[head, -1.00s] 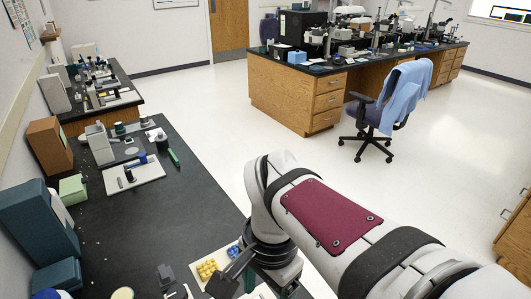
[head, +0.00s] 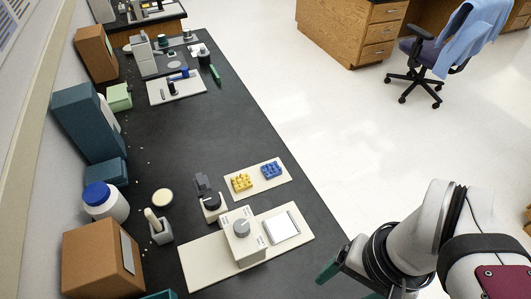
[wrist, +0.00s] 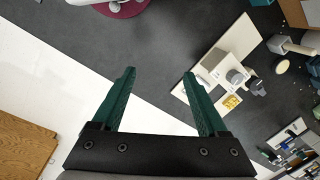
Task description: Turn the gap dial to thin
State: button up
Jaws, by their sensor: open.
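A grey round dial (head: 242,228) sits on top of a white box (head: 238,243) on a cream board (head: 207,270) at the table's front. Its pointer and markings are too small to read. The dial (wrist: 236,76) also shows in the wrist view, to the right of my fingers. My gripper (wrist: 160,71) is open and empty, with its two green fingers spread apart. In the head view my gripper (head: 328,270) is at the table's right edge, to the right of the board and apart from the dial. Only part of its green fingers shows there.
A white square pad (head: 281,228) lies on the board right of the box. Behind it is a tray (head: 256,180) with yellow blocks (head: 241,182) and blue blocks (head: 271,170). The mid-table is clear.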

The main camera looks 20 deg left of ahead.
jog(key=w+a+r+n, duration=0.2)
jog(key=w+a+n, duration=0.3)
jog(key=n, duration=0.2)
jog(key=n+h, duration=0.2)
jog(key=n, duration=1.1)
send_over(241, 225)
notch_tip(241, 225, down, 15)
jog(key=shift+r, duration=0.1)
jog(key=shift+f, duration=0.6)
